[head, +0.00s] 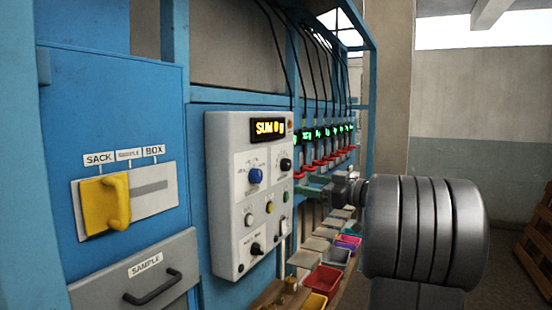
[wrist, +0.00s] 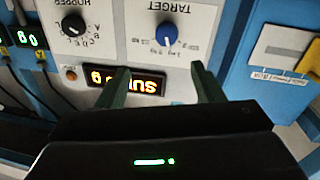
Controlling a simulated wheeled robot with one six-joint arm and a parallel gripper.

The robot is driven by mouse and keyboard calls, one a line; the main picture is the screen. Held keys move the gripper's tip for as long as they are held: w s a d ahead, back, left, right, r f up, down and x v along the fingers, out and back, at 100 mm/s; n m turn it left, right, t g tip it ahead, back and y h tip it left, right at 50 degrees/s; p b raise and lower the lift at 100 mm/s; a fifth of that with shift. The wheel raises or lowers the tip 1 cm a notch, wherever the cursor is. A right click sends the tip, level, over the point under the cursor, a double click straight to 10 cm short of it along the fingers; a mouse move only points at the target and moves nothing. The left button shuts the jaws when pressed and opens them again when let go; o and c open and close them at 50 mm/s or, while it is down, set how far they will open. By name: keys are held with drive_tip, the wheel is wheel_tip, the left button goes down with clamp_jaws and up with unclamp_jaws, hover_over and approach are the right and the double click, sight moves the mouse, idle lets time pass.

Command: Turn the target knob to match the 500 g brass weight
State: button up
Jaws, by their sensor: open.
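The target knob (head: 255,176) is blue with a pale pointer line, on the white control panel. It also shows in the wrist view (wrist: 167,33), below the TARGET label; the scale marks around it are too small to read. My gripper (head: 305,184) has green fingers and is open and empty in front of the panel's right side. In the wrist view its fingertips (wrist: 161,70) point toward the knob, apart from each other, with the knob beyond them. A small brass-coloured piece (head: 290,284) stands on the low shelf, perhaps the weight; no marking is readable.
The panel display (head: 269,128) reads SUM 0 g. A black hopper knob (wrist: 73,25) is beside the target knob. A yellow slider handle (head: 105,203) and a sample drawer (head: 140,275) are on the left. Coloured bins (head: 323,280) line the low shelf at right.

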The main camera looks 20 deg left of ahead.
sight(260, 177)
drive_tip(key=shift+n+g, duration=0.3)
drive_tip(key=shift+g, duration=0.2)
drive_tip(key=a+p, duration=0.1)
drive_tip(key=a, duration=0.3)
drive_tip(key=w+a, duration=0.1)
drive_tip(key=a, duration=0.4)
drive_tip(key=a+p, duration=0.1)
drive_tip(key=a, duration=0.4)
drive_tip(key=shift+w+r+p, duration=0.2)
drive_tip(key=shift+w+p, duration=0.15)
drive_tip(key=shift+w, duration=0.05)
drive_tip(key=shift+c, duration=0.4)
drive_tip(key=c, duration=0.9)
drive_tip(key=shift+n, duration=0.3)
drive_tip(key=n+b, duration=0.1)
drive_tip(key=n, duration=0.3)
drive_tip(key=shift+f+b, duration=0.2)
drive_tip(key=shift+b, duration=0.2)
drive_tip(key=shift+n+y+b, duration=0.3)
drive_tip(key=shift+n+b, duration=0.45)
drive_tip(key=shift+n, duration=0.95)
drive_tip(key=shift+r, duration=0.1)
